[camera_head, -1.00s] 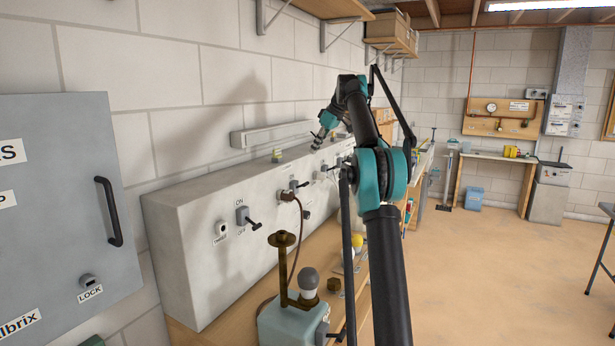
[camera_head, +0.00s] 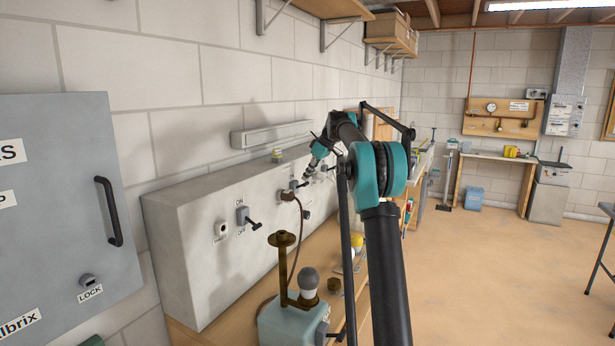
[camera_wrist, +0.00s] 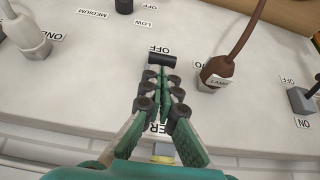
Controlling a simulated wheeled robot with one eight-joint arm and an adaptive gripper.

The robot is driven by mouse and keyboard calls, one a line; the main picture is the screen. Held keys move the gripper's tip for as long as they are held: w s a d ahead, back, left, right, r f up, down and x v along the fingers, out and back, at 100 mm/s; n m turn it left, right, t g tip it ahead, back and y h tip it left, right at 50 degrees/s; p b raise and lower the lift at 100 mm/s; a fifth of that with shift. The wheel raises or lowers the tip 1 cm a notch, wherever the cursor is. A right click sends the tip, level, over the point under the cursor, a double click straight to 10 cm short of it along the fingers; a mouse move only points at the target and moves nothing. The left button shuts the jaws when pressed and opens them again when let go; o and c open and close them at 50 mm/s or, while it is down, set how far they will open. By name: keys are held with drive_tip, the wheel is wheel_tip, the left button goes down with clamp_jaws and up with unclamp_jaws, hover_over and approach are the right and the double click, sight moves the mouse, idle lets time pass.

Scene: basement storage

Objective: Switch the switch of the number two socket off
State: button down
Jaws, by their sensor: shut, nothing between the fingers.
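The grey socket box (camera_head: 175,225) runs along the wall, with sockets and lever switches on its face. In the wrist view a brown plug (camera_wrist: 218,72) tagged LAMP sits in a socket whose partly covered label (camera_wrist: 203,65) seems to read TWO. Beside it, a black switch lever (camera_wrist: 163,60) lies close to an OFF label (camera_wrist: 158,49). The switch body is hidden behind my fingers, and I cannot tell its setting. My gripper (camera_wrist: 168,88) is shut and empty, fingertips right by this lever; contact is unclear. In the head view my gripper (camera_head: 302,182) is beside the brown plug.
Another lever switch (camera_head: 242,216) with ON and OFF labels is on the box to the left. A white plug (camera_wrist: 30,38) sits beside the label ONE. A lamp base with a bulb (camera_head: 308,280) stands on the bench below. A grey cabinet (camera_head: 60,200) is at far left.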

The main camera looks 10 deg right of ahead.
drive_tip(key=shift+d, duration=0.1)
idle(0.3)
drive_tip(key=shift+s+d+f+y, duration=0.1)
drive_tip(key=shift+s+f+y, duration=0.1)
drive_tip(key=shift+y, duration=0.2)
drive_tip(key=shift+s+d+f+t+y, duration=0.2)
drive_tip(key=shift+d+f+t+y, duration=0.15)
drive_tip(key=shift+f+t+y, duration=0.25)
drive_tip(key=shift+d, duration=0.1)
drive_tip(key=t+y, duration=0.1)
drive_tip(key=f+y, duration=0.1)
drive_tip(key=f+t+y, duration=0.1)
drive_tip(key=shift+s+d+f+t, duration=0.25)
drive_tip(key=shift+s+d+t, duration=0.05)
drive_tip(key=shift+s+d, duration=0.1)
drive_tip(key=shift+d+f+t+y, duration=0.15)
drive_tip(key=shift+f+t+y, duration=0.65)
drive_tip(key=shift+f+y, duration=0.4)
idle(0.8)
drive_tip(key=shift+f, duration=0.5)
idle(0.6)
idle(0.4)
